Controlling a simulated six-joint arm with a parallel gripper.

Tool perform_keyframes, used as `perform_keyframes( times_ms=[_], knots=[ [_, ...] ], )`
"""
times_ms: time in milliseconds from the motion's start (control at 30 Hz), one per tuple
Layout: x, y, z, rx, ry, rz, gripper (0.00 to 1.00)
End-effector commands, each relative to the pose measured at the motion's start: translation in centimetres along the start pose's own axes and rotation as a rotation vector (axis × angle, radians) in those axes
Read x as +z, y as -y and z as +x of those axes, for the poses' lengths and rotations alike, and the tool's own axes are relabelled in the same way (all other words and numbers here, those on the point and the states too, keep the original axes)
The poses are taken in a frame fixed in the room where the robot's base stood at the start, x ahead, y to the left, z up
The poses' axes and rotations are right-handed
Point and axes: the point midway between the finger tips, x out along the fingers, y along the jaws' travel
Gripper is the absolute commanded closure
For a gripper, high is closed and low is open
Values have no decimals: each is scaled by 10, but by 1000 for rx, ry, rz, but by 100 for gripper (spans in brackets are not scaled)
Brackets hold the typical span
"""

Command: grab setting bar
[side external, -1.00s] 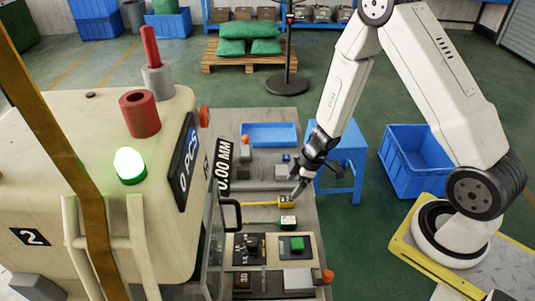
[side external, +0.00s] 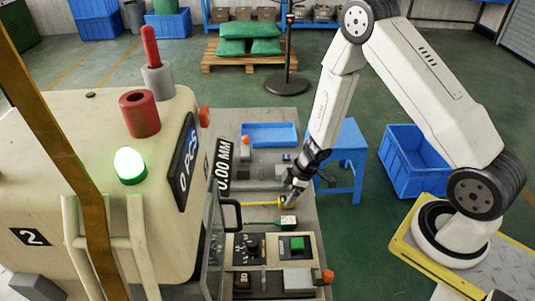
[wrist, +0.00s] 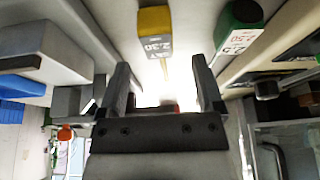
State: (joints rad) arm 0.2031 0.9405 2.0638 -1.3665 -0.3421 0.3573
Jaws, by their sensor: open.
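Two setting bars lie on the bench: a thin yellow bar (side external: 262,204) with a yellow block end (wrist: 154,20), and below it one with a green block end (side external: 288,222). The green end (wrist: 240,20) also shows at the upper right in the wrist view. My gripper (side external: 291,204) is over the yellow bar's end and largely hides it in the side view. In the wrist view my gripper's two fingers (wrist: 162,85) are apart.
A control panel with a green button (side external: 297,243) and a dark knob is at the bench front. A blue tray (side external: 269,134) and grey fixtures are farther back. The machine with its door handle (side external: 232,214) stands left. A blue stool (side external: 345,158) is to the right.

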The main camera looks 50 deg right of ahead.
Motion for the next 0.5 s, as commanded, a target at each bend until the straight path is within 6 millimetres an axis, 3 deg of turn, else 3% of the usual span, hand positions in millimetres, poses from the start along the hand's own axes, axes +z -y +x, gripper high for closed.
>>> perform_keyframes(
  times_ms=[300,500],
  knots=[
    [0,-1,30,-1,2,-1,15],
    [0,-1,38,1,2,-1,15]
  ],
)
